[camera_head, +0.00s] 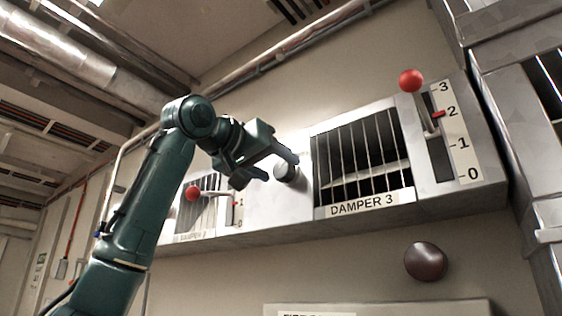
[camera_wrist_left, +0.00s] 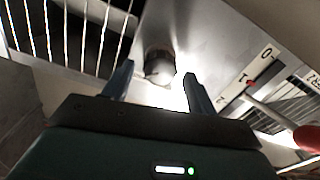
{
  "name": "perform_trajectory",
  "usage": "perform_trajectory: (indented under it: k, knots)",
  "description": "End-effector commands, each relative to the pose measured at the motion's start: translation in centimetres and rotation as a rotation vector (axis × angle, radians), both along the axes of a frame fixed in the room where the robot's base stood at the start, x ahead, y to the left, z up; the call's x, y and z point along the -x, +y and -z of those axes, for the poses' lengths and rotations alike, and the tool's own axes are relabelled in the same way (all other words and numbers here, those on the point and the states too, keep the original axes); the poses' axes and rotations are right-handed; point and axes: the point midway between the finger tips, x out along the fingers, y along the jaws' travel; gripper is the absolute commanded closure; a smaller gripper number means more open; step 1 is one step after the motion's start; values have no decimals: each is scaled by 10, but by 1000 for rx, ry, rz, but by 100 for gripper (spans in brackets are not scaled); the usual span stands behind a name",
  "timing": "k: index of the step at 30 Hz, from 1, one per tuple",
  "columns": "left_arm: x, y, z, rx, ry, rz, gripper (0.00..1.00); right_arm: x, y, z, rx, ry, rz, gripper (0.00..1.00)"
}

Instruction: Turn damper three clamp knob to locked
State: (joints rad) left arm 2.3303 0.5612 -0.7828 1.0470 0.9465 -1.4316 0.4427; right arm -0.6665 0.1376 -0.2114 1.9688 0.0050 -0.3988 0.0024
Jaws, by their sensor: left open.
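The clamp knob (camera_head: 287,172) is a small grey cylinder on the panel left of the damper 3 grille (camera_head: 362,158). It also shows in the left wrist view (camera_wrist_left: 159,66), standing out from the pale panel. My left gripper (camera_head: 276,163) is open at the knob. In the wrist view its two fingers (camera_wrist_left: 157,76) stand either side of the knob's near end, with gaps; I cannot tell the exact depth. No lock marking is readable. The damper 3 lever's red ball (camera_head: 411,80) is up, with a red pointer (camera_head: 437,114) near 2. My right gripper is not in view.
The damper 2 lever with its red ball (camera_head: 193,193) is left of my gripper; it also shows at the right of the wrist view (camera_wrist_left: 306,138). A dark red round knob (camera_head: 425,261) is below the damper box. Metal ducting (camera_head: 530,130) stands at the right.

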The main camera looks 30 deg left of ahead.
Motion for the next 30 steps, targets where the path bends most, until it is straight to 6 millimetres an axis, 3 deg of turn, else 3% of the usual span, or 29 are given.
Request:
perform_trajectory:
  k: [6, 16, 30]
  knots:
    - [-21, -2, -1, 0, 1, 1, 43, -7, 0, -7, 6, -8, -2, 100]
    - [-24, -2, 0, 0, 0, 1, 43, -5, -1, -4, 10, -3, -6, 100]
    - [-24, -2, 0, -1, 0, 1, 81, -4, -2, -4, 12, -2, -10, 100]
